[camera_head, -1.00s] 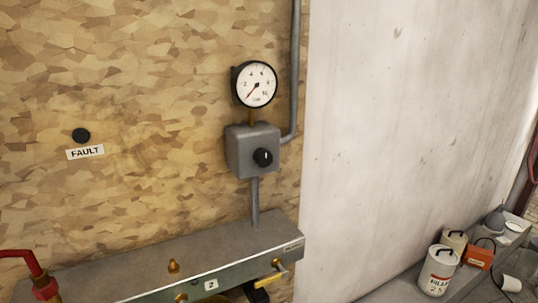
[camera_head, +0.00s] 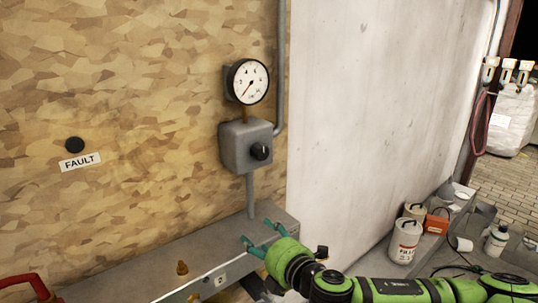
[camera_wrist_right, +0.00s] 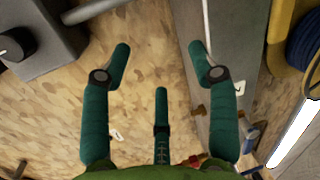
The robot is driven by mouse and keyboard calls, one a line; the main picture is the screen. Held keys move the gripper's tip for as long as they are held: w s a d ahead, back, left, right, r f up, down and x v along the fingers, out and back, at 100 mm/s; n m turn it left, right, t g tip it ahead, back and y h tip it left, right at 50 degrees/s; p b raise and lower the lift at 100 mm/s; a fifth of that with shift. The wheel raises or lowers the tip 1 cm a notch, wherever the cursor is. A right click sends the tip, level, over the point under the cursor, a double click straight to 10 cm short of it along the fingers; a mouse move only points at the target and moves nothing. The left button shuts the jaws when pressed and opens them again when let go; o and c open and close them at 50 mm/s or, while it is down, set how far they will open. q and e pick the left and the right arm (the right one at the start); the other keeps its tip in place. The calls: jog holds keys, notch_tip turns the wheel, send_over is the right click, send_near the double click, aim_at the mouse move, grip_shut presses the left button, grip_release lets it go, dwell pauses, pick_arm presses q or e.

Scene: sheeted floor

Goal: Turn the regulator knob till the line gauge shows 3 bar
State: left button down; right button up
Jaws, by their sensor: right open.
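The line gauge (camera_head: 248,81) is a round white dial with a black rim on the wood-patterned wall. Its red needle points to the lower left, at the low end of the scale. Below it is the grey regulator box (camera_head: 234,146) with a black knob (camera_head: 260,151) on its front. In the right wrist view the knob (camera_wrist_right: 14,45) shows at the upper left edge. My right gripper (camera_head: 262,235), green with teal fingers, is open and empty, below the knob and apart from it. Its spread fingers show in the wrist view (camera_wrist_right: 159,52). My left gripper is out of view.
A grey metal ledge (camera_head: 130,262) with brass fittings runs below the regulator. A grey pipe (camera_head: 282,65) rises right of the gauge. A FAULT label (camera_head: 80,161) is on the wall. Several containers, including a white bucket (camera_head: 404,242), stand at the right. A red pipe (camera_head: 20,281) is lower left.

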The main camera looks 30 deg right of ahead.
notch_tip(320, 180, up, 8)
jog(key=w+d+n+t+y, duration=0.1)
jog(key=w+d+n+t, duration=0.15)
jog(key=n, duration=1.05)
send_near(264, 152)
jog(key=w, duration=0.2)
jog(key=shift+y, duration=0.4)
jog(key=w+p, duration=0.4)
jog(key=shift+w+r, duration=0.1)
jog(key=shift+w+p, duration=0.75)
jog(key=shift+w, duration=0.05)
jog(key=shift+w+f, duration=0.25)
jog(key=shift+w, duration=0.3)
jog(key=c, duration=1.1)
